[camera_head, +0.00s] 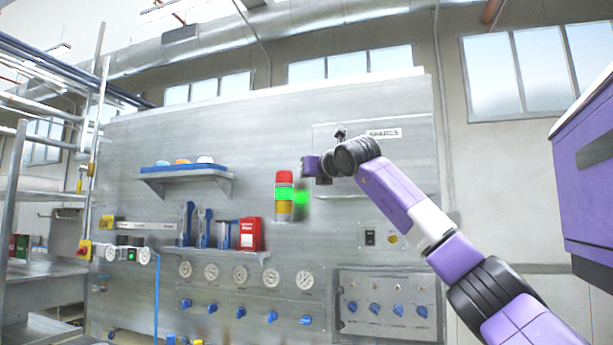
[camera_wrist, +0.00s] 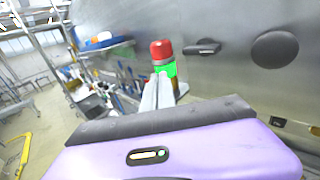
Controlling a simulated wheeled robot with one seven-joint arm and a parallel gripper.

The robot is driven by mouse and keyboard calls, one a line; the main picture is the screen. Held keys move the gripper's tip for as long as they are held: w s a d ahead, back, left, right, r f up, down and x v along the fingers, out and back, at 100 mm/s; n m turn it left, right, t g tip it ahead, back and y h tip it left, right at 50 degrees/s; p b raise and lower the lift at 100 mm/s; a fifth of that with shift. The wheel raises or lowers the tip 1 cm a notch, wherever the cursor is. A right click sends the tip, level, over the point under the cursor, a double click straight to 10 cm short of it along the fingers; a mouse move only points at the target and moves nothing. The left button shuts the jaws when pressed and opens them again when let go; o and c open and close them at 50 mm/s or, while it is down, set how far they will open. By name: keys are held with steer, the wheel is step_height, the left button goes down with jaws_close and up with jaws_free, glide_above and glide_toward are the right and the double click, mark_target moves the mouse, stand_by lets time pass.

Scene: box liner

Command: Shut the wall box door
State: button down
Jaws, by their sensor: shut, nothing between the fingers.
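The wall box door (camera_head: 412,158) is a grey panel labelled SPARES on the grey wall, at upper right of centre in the head view. It looks about flush with the wall, but my arm covers part of it, and I cannot tell whether a gap remains. A dark handle shows at its top (camera_head: 340,132). The wrist view shows a dark handle (camera_wrist: 202,47) and a round dark knob on the grey surface. My gripper (camera_wrist: 158,84) is shut and empty, left of and apart from that handle. In the head view its fingers are hard to make out.
A red, green and amber signal light (camera_head: 285,196) is on the wall left of my gripper and close behind the fingers in the wrist view. A shelf (camera_head: 190,180) juts out farther left. Gauges, blue knobs and a switch panel (camera_head: 388,284) lie below.

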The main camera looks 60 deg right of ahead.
steer(key=s+a+b, duration=0.2)
steer(key=a+b, duration=0.1)
steer(key=a, duration=0.5)
steer(key=shift+a+f, duration=0.15)
steer(key=shift+a, duration=0.2)
steer(key=shift+w, duration=0.1)
